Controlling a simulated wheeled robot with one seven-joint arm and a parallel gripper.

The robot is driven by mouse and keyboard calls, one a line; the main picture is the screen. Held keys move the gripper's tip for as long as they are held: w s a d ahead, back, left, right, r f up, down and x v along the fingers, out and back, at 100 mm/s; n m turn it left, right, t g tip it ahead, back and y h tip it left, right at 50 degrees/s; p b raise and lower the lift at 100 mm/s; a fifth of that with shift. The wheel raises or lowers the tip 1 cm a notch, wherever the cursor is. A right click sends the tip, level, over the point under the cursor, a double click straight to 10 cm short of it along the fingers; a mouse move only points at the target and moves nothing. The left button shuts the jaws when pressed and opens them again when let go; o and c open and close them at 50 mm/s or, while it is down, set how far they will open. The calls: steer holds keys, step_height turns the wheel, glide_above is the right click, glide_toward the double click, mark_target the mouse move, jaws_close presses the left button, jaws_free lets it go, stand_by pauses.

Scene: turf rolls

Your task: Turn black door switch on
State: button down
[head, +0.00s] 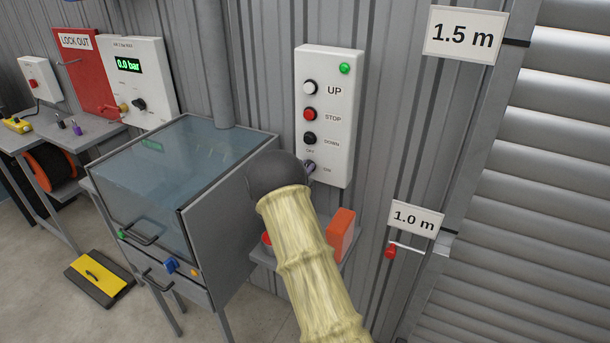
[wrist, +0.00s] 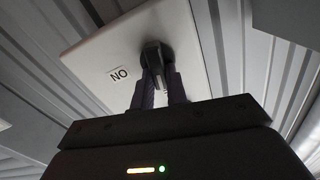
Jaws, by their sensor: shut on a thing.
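The white door control panel (head: 328,95) hangs on the corrugated wall, with UP, STOP and DOWN buttons above a switch marked OFF and ON. My gripper (head: 309,167) is at the panel's lower left, by the switch position. In the wrist view, the black door switch (wrist: 155,55) sits on the white panel face (wrist: 112,55) beside the ON label. The two purple fingers of my gripper (wrist: 160,84) are shut on its black handle. In the head view the fingers and my arm hide most of the switch, and I cannot tell which way it points.
A green lamp (head: 344,68) is at the panel's top. A glass-lidded grey cabinet (head: 230,210) stands left of my arm. A small shelf with an orange block (head: 341,232) lies below the panel. A roller door (head: 540,200) and a red-handled lever (head: 391,250) are right.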

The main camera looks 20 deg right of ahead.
steer(key=m+b, duration=0.5)
steer(key=b, duration=0.3)
steer(key=f+m+b, duration=0.1)
steer(key=m+b, duration=0.4)
steer(key=b, duration=0.2)
steer(key=m+b, duration=0.5)
steer(key=b, duration=0.3)
steer(key=shift+s+d+f+m+b, duration=0.3)
steer(key=shift+s+f, duration=0.05)
steer(key=shift+s, duration=0.05)
steer(key=c, duration=1.4)
jaws_free()
steer(key=shift+r, duration=0.15)
steer(key=v, duration=1.7)
steer(key=shift+a+b, duration=0.2)
steer(key=shift+b, duration=0.1)
steer(key=shift+s, duration=0.15)
